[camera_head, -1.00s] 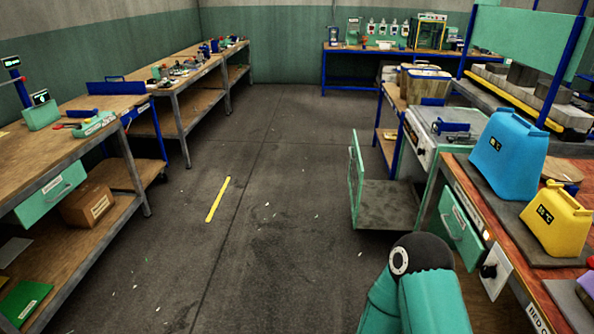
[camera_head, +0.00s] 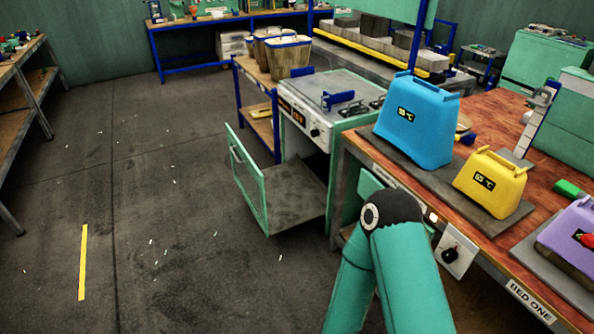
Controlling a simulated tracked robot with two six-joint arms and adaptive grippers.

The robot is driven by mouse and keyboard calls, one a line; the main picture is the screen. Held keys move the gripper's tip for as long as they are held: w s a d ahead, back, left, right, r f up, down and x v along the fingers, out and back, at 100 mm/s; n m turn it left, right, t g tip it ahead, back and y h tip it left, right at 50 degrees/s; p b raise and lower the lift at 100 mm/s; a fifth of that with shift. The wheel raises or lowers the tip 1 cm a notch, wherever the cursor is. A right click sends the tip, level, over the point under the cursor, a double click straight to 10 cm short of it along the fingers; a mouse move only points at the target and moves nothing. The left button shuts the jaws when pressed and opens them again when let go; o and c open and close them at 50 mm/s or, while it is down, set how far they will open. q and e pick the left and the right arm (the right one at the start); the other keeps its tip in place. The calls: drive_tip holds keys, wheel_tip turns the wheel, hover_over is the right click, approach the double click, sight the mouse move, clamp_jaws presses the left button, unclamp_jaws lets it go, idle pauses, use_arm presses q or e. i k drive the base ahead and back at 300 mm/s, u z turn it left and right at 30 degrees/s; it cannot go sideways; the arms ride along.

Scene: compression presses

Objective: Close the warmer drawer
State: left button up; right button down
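The warmer (camera_head: 334,88) is a white-topped cabinet with a dial and a small display on its front, in the middle of the head view. Its drawer (camera_head: 295,197) is pulled far out to the left, low near the floor. The drawer's green-framed front panel (camera_head: 247,182) stands upright at the outer end, with a handle on its outer face. A teal arm link of mine with a black joint rises from the bottom edge, to the right of the drawer. No gripper shows, and nothing of mine appears to touch the drawer.
A red-brown bench (camera_head: 490,135) stands right of the warmer, with a blue block (camera_head: 417,125) and a yellow block (camera_head: 490,182) on grey plates. A table with buckets (camera_head: 283,57) is behind the warmer.

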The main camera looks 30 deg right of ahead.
sight(281, 198)
drive_tip(key=z, duration=0.05)
drive_tip(key=i, duration=0.45)
drive_tip(key=z, duration=0.3)
drive_tip(key=k, duration=0.9)
drive_tip(key=z, duration=0.05)
drive_tip(key=i, duration=3.15)
drive_tip(key=z, duration=0.7)
